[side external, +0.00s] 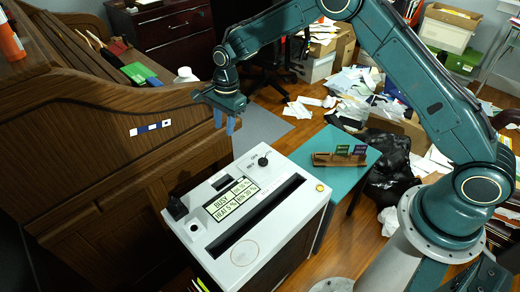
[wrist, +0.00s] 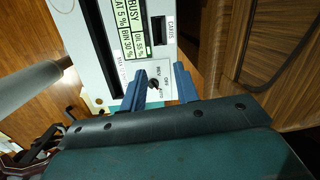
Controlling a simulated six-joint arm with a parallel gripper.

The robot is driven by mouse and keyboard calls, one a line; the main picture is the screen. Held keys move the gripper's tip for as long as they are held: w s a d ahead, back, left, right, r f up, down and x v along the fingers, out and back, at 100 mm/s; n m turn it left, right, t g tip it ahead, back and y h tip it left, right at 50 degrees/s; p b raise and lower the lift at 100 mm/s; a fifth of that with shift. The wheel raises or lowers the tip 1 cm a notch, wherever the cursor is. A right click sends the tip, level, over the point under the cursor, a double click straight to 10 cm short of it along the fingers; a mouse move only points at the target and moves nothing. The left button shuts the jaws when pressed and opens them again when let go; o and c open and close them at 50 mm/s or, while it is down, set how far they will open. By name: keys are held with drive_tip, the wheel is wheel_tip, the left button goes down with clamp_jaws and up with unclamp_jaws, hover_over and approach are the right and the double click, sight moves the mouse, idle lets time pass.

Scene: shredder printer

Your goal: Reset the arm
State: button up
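My gripper (side external: 224,116) hangs in the air with its blue fingers pointing down, beyond the far left corner of the shredder and beside the wooden desk. In the wrist view my gripper (wrist: 160,84) shows two blue fingers spread apart with nothing between them. The white shredder (side external: 262,225) stands below, with a long dark slot, a black knob (side external: 263,161) and a display (side external: 232,198) reading BUSY. The wrist view also shows the shredder (wrist: 128,60), with its knob (wrist: 153,84) seen near the left finger.
The wooden roll-top desk (side external: 100,130) stands close on the left. A teal table (side external: 330,165) right of the shredder bears a wooden holder (side external: 339,159) with small green and purple cards. A black bag (side external: 392,172) and scattered papers (side external: 355,90) lie behind. A grey cylinder crosses the wrist view's left.

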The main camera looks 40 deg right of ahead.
drive_tip(key=s+d+r+n+t, duration=0.1)
drive_tip(key=s+d+r+n, duration=0.25)
drive_tip(key=s+r, duration=0.55)
drive_tip(key=s+d+r+n+t, duration=0.15)
drive_tip(key=s+r+n, duration=0.35)
drive_tip(key=r, duration=0.9)
drive_tip(key=s+d+r+n+t, duration=0.1)
drive_tip(key=s+n, duration=0.3)
drive_tip(key=s, duration=0.8)
drive_tip(key=s+d+r+n+t+h, duration=0.1)
drive_tip(key=s+d+n, duration=0.3)
drive_tip(key=s, duration=0.8)
drive_tip(key=shift+s+d, duration=0.15)
drive_tip(key=shift+s, duration=0.15)
